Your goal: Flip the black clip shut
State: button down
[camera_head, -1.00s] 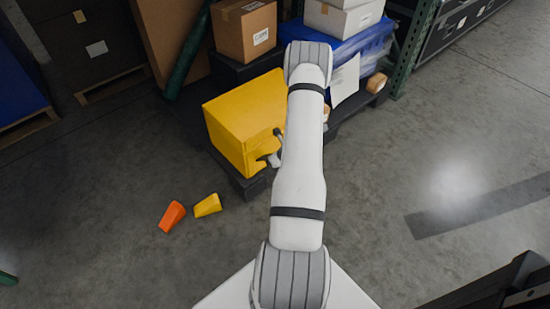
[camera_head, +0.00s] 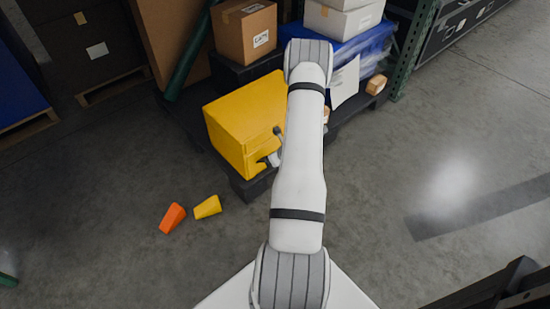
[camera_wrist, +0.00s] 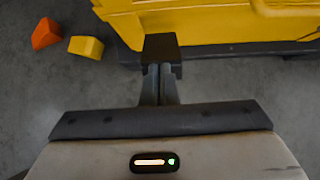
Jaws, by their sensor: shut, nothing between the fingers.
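A yellow tote (camera_head: 228,122) stands on a dark low platform. Its yellow side also crosses the top of the wrist view (camera_wrist: 215,24). My gripper (camera_wrist: 160,72) is shut and empty, its two grey fingers together, pointing toward the tote's near side. A dark square block (camera_wrist: 161,48) shows at the fingertips against the yellow; it looks like the black clip, but I cannot tell whether the fingers touch it or how far it is turned. In the head view my arm hides much of the tote's right end and most of my gripper.
An orange wedge (camera_head: 172,217) and a yellow wedge (camera_head: 207,206) lie on the floor left of my arm. A cardboard box (camera_head: 243,30) and a blue wrapped load (camera_head: 345,48) stand behind the tote. The floor at right is open.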

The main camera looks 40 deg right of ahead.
jog(key=shift+f, duration=0.1)
jog(key=s+r, duration=0.2)
jog(key=s, duration=0.9)
jog(key=shift+s+r+b, duration=0.2)
jog(key=shift+r+b, duration=0.15)
jog(key=shift+b, duration=0.1)
jog(key=shift+d, duration=0.1)
